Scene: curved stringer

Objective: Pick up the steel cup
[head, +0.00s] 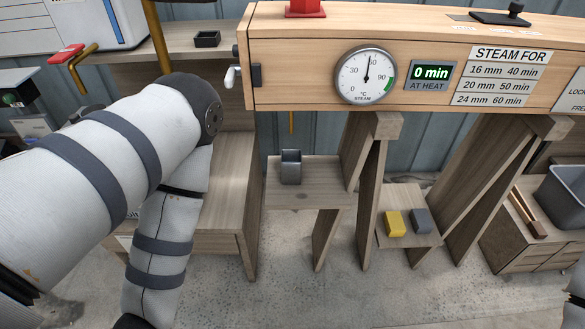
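A grey metal cup (291,168), which looks like the steel cup, stands upright on a small wooden shelf (308,197) below the steam box. It has a squarish open top, and nothing touches it. My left arm comes in from the left, bends at the elbow and runs down out of the bottom edge, to the left of the cup. My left gripper is out of the picture. Only a sliver of my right arm shows at the lower right edge, and its gripper is out of the picture.
Trestle legs (369,200) stand right of the cup. A yellow block (395,223) and a grey block (422,221) sit on a lower shelf. Concrete floor (300,300) in front is clear.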

